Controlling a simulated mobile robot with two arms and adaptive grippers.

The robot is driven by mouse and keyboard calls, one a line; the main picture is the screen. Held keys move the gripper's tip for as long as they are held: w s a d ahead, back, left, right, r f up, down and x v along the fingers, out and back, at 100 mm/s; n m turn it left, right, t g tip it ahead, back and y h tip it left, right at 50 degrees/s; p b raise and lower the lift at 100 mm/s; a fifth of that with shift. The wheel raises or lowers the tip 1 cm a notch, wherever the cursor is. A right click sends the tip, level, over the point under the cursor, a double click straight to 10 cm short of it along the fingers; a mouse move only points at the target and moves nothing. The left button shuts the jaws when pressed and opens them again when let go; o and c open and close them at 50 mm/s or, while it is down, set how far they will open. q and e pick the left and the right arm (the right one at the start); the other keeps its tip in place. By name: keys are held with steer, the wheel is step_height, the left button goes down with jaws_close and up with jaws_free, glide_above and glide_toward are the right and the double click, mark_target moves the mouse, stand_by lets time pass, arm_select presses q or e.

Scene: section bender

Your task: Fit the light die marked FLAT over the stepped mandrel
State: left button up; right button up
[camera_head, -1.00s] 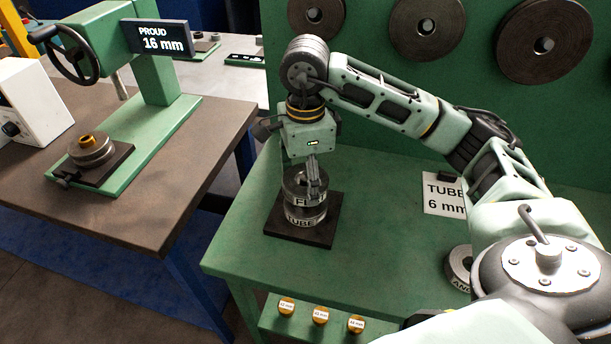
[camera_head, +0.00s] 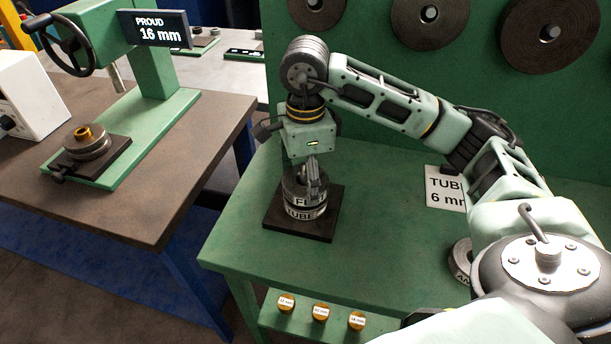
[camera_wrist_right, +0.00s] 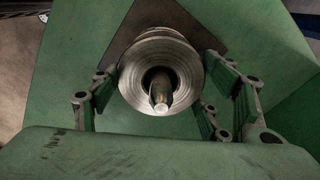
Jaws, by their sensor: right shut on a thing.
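The light die marked FLAT (camera_head: 298,200) sits directly above the grey die marked TUBE (camera_head: 305,214) on the dark square base plate (camera_head: 290,229). My right gripper (camera_head: 316,182) is shut on the FLAT die from above, with its fingers on either side of the die. In the right wrist view the die's round face (camera_wrist_right: 133,80) shows from above, and the stepped mandrel's tip (camera_wrist_right: 161,98) stands inside its bore with a dark gap around it. Whether the two dies touch is hard to tell. My left gripper is not in view.
Another die (camera_head: 413,272), partly hidden by my arm, lies at the right of the green bench (camera_head: 365,270). A TUBE 6 mm card (camera_head: 441,187) stands behind it. Large discs (camera_head: 428,15) hang on the back panel. A bender (camera_head: 150,80) reading PROUD 16 mm is at left.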

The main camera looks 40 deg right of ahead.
steer(key=shift+f+b, duration=0.55)
steer(key=shift+f, duration=0.1)
steer(key=o, duration=1.6)
step_height(320, 180, up, 12)
steer(key=shift+r, duration=0.1)
